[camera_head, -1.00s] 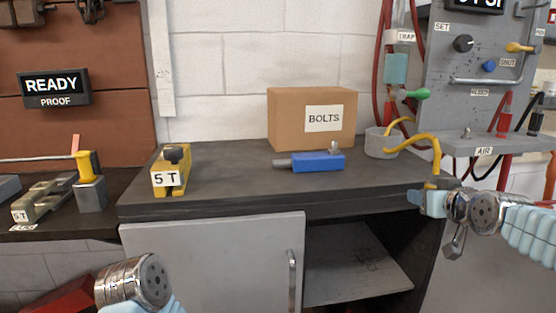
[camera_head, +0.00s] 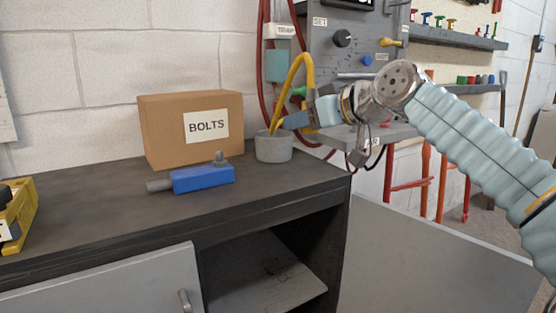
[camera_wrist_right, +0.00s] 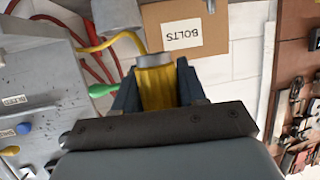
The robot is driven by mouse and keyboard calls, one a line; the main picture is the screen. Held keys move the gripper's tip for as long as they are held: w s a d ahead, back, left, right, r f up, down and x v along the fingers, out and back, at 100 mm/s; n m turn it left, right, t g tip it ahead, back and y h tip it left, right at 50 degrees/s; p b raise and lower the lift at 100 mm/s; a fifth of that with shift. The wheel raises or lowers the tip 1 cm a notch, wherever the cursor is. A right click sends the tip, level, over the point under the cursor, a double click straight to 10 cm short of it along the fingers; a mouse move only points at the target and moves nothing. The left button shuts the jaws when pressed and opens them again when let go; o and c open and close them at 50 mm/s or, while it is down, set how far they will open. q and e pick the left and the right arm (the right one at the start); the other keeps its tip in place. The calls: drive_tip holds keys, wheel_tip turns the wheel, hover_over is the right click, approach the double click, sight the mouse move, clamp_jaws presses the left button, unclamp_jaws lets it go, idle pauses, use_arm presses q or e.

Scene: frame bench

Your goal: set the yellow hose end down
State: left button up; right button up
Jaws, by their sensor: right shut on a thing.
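My right gripper (camera_head: 298,119) is raised just right of and above the grey cup (camera_head: 274,149), near the back right corner of the bench. It is shut on the yellow hose end (camera_wrist_right: 156,90), a ribbed yellow piece with a grey tip in the right wrist view. In the head view the jaws mostly hide the hose end. The yellow hose (camera_head: 305,65) arches from the cup up and down to my gripper. My left gripper is out of view.
A cardboard BOLTS box (camera_head: 165,128) and a blue tool (camera_head: 203,179) stand left of the cup on the dark bench (camera_head: 105,210). A grey panel (camera_head: 330,60) with red hoses and a green-handled valve (camera_wrist_right: 104,89) is behind. The bench front is clear.

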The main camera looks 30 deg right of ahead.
drive_tip(key=w+d+f, duration=0.3)
drive_tip(key=w+f, duration=0.1)
drive_tip(key=w, duration=0.3)
hover_over(299, 170)
drive_tip(key=f, duration=0.4)
drive_tip(key=shift+s+a+b, duration=0.15)
drive_tip(key=shift+s+b, duration=0.2)
drive_tip(key=shift+s, duration=0.05)
drive_tip(key=shift+w+f+b, duration=0.2)
drive_tip(key=shift+f+b, duration=0.05)
drive_tip(key=shift+f, duration=0.75)
drive_tip(key=shift+w+f+b, duration=0.15)
drive_tip(key=shift+f+b, duration=0.1)
drive_tip(key=shift+f, duration=0.7)
drive_tip(key=shift+f, duration=0.2)
drive_tip(key=o, duration=1.2)
drive_tip(key=shift+c, duration=0.2)
